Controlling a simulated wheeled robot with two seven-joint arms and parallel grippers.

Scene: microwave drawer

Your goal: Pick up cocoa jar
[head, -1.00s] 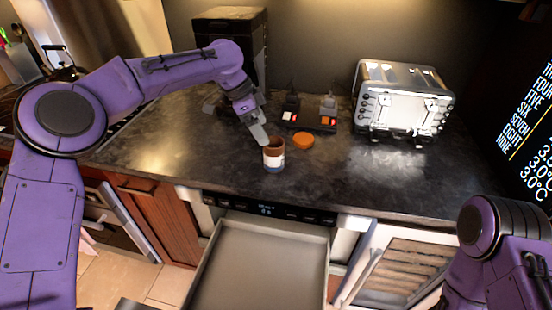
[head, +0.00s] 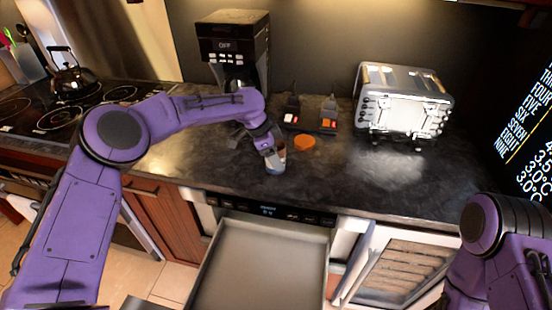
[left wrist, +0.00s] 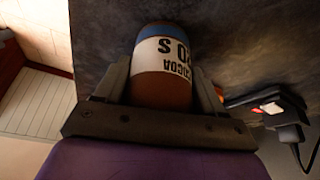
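The cocoa jar (head: 276,167) is brown with a white label and a blue band, and stands on the dark counter (head: 225,165). My left gripper (head: 273,155) is over the jar and hides much of it. In the left wrist view the jar (left wrist: 163,72) sits between the two fingers of my left gripper (left wrist: 163,85), its label upside down in the picture. The fingers lie along both sides of the jar, and I cannot tell whether they press on it. My right gripper is out of view.
An orange lid (head: 304,142) lies right of the jar. A dark switch block (head: 309,122) is behind it, with a toaster (head: 404,98) to the right and a coffee maker (head: 236,45) behind. An open drawer (head: 258,262) juts out below the counter edge.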

